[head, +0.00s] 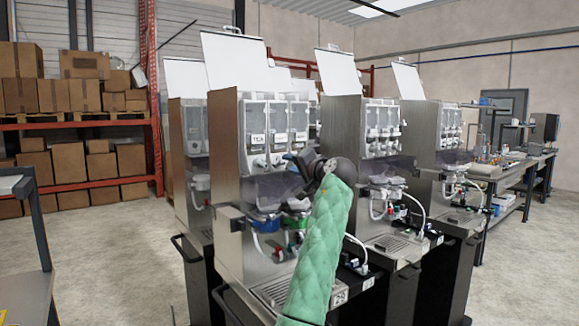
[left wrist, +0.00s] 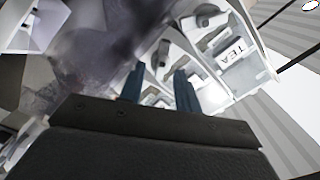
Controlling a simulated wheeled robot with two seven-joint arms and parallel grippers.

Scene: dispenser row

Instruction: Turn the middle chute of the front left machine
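The front left machine (head: 228,150) is a steel dispenser with its white lid raised and several clear canisters in a row; the leftmost is labelled TEA. White chutes stick out below the canisters. The middle chute (head: 277,161) is just left of my left gripper (head: 292,162), which is at chute height in front of the machine. In the left wrist view the two dark blue fingers (left wrist: 158,75) are apart, with a white chute-like part (left wrist: 163,52) beyond and between their tips. Contact cannot be told. The TEA label (left wrist: 230,50) is to the right. My right gripper is not in view.
More dispenser machines (head: 365,130) stand to the right and behind. Blue and green funnels (head: 265,222) and hoses are below the chutes. A drip tray (head: 272,290) is low in front.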

